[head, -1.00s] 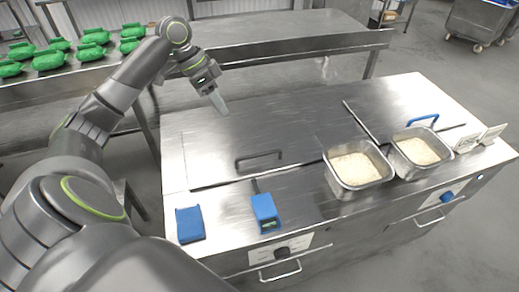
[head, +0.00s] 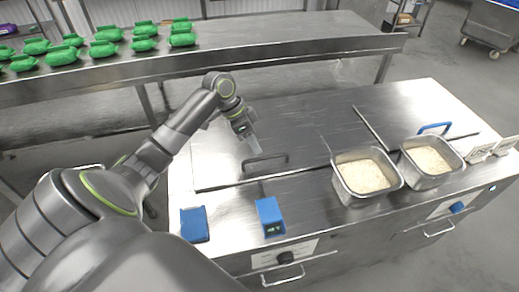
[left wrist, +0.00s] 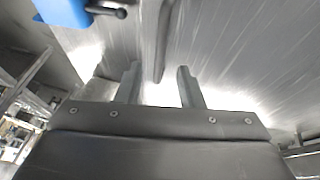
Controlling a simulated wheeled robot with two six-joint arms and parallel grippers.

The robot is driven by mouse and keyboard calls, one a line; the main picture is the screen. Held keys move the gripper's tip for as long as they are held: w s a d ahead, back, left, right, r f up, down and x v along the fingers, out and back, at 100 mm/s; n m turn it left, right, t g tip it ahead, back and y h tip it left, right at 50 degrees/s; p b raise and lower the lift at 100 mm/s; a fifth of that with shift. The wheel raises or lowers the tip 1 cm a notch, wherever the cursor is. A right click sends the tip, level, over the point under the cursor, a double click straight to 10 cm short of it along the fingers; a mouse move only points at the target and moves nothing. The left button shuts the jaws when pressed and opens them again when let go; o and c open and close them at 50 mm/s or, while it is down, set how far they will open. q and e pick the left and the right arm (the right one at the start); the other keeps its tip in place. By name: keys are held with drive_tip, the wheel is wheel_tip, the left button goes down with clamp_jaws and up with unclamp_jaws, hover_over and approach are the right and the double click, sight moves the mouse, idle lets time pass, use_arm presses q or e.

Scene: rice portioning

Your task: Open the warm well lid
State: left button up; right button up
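A flat steel lid (head: 300,125) lies closed on the left part of the steel counter. Its dark bar handle (head: 272,158) is near the lid's front edge. My left gripper (head: 254,146) is just above and behind the left end of this handle. In the left wrist view, my left gripper (left wrist: 159,80) has its two fingers apart, with the handle (left wrist: 163,45) in line with the gap and nothing gripped. A second lid (head: 405,105) with a blue handle (head: 434,128) is closed on the right. My right gripper is not in view.
Two steel pans of rice (head: 361,198) (head: 447,177) stand at the counter's front right. A blue device (head: 269,216) and a blue pad (head: 194,224) are at the front left. Several green packs (head: 104,49) lie on the back table (head: 290,50).

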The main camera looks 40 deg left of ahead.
sight(263, 157)
use_arm(q)
drive_tip(key=shift+x, duration=2.3)
clamp_jaws()
